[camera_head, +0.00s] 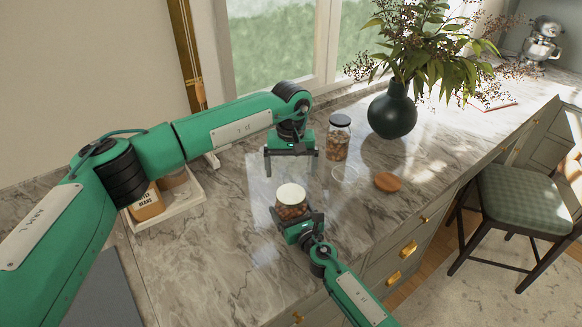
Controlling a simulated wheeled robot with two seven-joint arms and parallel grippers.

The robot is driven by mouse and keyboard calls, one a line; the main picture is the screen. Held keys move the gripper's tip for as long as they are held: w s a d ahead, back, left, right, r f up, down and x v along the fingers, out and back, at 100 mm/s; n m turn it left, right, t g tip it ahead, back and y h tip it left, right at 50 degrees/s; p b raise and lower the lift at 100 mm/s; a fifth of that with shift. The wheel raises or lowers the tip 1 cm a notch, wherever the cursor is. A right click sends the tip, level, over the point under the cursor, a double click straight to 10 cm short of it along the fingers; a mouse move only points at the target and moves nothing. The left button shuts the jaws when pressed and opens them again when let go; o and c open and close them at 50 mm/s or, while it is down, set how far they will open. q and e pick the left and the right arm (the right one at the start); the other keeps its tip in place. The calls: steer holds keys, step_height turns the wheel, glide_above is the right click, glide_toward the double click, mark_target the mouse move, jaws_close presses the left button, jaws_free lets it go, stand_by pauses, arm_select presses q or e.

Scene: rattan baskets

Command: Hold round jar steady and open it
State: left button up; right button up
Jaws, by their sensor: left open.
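The round jar (292,210) is a small glass jar with brown contents and a cream-white lid (291,194). It stands upright on the marble counter near the front edge. My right gripper (297,217) reaches in from the lower right with its fingers on either side of the jar's body, and looks shut on it. My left gripper (291,168) is open and empty, pointing down above and a little behind the jar, its fingers apart from the lid. The jar's lower front is hidden by the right gripper.
A dark vase (392,112) with branches stands farther back. A white tray (187,199) with containers is at left. The marble counter (225,265) is bare at front left.

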mark_target(291, 194)
arm_select(q)
steer(key=shift+f+m, duration=0.1)
steer(key=shift+m, duration=0.9)
steer(key=shift+f, duration=3.9)
